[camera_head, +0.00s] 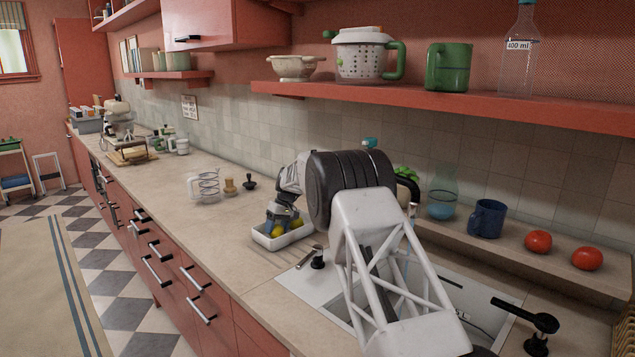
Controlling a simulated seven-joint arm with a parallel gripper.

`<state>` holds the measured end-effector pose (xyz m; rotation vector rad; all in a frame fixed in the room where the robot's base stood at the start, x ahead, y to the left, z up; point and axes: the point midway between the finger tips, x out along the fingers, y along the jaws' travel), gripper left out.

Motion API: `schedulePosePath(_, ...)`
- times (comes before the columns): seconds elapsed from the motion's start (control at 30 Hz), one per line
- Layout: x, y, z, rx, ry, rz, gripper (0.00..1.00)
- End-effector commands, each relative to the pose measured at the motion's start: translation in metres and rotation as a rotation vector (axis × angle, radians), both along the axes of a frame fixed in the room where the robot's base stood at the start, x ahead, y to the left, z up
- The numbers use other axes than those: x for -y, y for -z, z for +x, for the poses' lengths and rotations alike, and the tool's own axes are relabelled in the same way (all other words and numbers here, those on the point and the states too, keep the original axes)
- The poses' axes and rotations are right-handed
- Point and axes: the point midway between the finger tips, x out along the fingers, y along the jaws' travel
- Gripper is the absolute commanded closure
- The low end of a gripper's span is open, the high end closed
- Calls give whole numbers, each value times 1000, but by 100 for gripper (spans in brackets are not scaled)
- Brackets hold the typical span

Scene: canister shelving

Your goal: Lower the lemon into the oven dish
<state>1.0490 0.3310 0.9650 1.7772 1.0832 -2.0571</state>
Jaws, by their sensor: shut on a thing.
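The oven dish (268,242) is a white rectangular tray on the counter beside the sink. My gripper (277,223) points down over the dish, with its fingers at or just inside the rim. It is shut on a lemon (276,231), a small yellow patch at the fingertips, partly hidden by the fingers and the dish wall. I cannot tell whether this lemon touches the dish floor. More yellow (297,224) shows inside the dish to the right of the fingers, probably another lemon.
The sink (322,283) lies in front of the dish, partly behind my arm. A glass pitcher (206,186), a wooden item (230,186) and a dark stopper-like item (249,181) stand behind it. A ledge at right holds a blue mug (487,219) and two tomatoes (538,242).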

Motion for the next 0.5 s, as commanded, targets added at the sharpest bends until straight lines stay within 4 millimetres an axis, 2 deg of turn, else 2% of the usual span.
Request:
schedulePosePath(0.27, 0, 1, 0, 0, 0, 0, 67)
schedulePosePath(0.3, 0, 1, 0, 0, 0, 0, 37)
schedulePosePath(0.47, 0, 1, 0, 0, 0, 0, 12)
schedulePosePath(0.5, 0, 1, 0, 0, 0, 0, 12)
